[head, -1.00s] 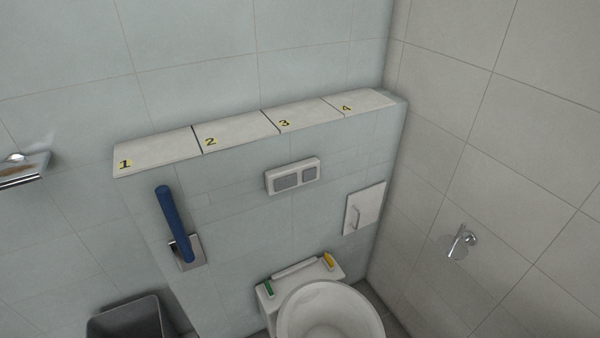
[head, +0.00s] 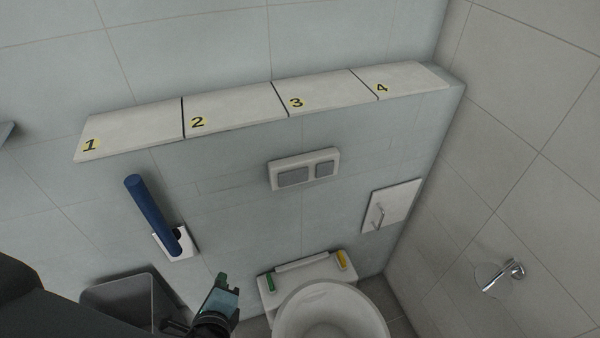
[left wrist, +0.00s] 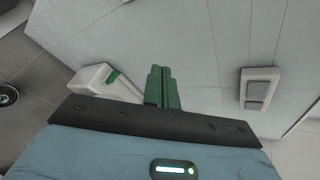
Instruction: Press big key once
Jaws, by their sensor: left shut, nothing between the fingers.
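A white flush plate (head: 304,168) with two grey keys is on the tiled wall above the toilet. The big key (head: 293,177) is the left one and the small key (head: 325,169) is on its right. My left gripper (head: 222,281) is in the head view, below and left of the plate and apart from it. In the left wrist view its green fingers (left wrist: 163,87) are together, with nothing between them. The flush plate (left wrist: 259,88) is to their right there. My right gripper is not in view.
A toilet (head: 330,310) stands below the plate. A blue-handled brush (head: 152,212) is on the wall to the left, above a grey bin (head: 130,295). A numbered ledge (head: 235,115) runs above. A white hatch with a handle (head: 392,204) is at right.

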